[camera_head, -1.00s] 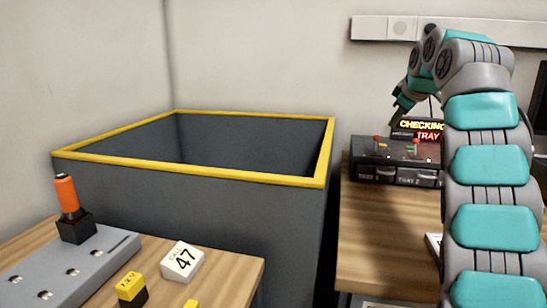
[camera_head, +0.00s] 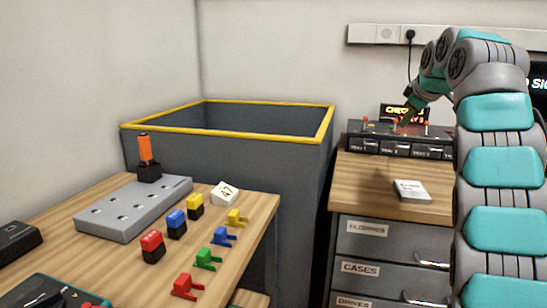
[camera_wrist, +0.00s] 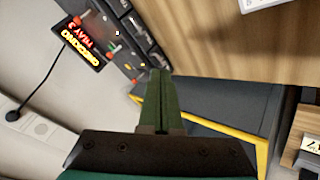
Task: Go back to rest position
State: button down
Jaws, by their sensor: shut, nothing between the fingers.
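My gripper (camera_wrist: 161,75) is shut and empty, its two green fingers together in the wrist view. In the head view my gripper (camera_head: 408,118) hangs at the end of my bent arm, over or in front of the tray tester (camera_head: 400,148) on the right-hand cabinet. I cannot tell whether it touches the tester. The tester has a row of labelled trays, small coloured levers and a lit sign reading "CHECKING" (camera_head: 398,112). The sign also shows in the wrist view (camera_wrist: 80,43), reading "CHECKING TRAY 3".
A dark bin with a yellow rim (camera_head: 230,133) stands between the left table (camera_head: 262,204) and the drawer cabinet (camera_head: 385,240). The left table holds a grey block (camera_head: 130,210) with an orange-handled tool, coloured plugs and clips, and a "47" tag (camera_head: 225,192). A white card (camera_head: 411,191) lies on the cabinet.

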jog(key=s+a+f+m+g, duration=0.1)
jog(key=s+a+f, duration=0.1)
jog(key=s+f, duration=0.1)
jog(key=s+a+f+m+g, duration=0.1)
jog(key=s+a+f+m, duration=0.1)
jog(key=s, duration=0.3)
jog(key=s+a+f+m+g, duration=0.1)
jog(key=s+a+f+m, duration=0.1)
jog(key=s+a+f, duration=0.2)
jog(key=shift+s+a+f+g, duration=0.15)
jog(key=shift+s+f+g, duration=0.25)
jog(key=s+a+f+m+g, duration=0.1)
jog(key=s+a+f, duration=0.3)
jog(key=s+f, duration=0.4)
jog(key=s+a+f+m+g, duration=0.1)
jog(key=s+a+f+g, duration=0.2)
jog(key=s+f, duration=0.5)
jog(key=s+a+f+m+g, duration=0.1)
jog(key=s+a+f+g, duration=0.2)
jog(key=s+f, duration=0.6)
jog(key=s+a, duration=0.1)
jog(key=s, duration=1.4)
jog(key=shift+s+a+y, duration=0.15)
jog(key=shift+a+y, duration=0.15)
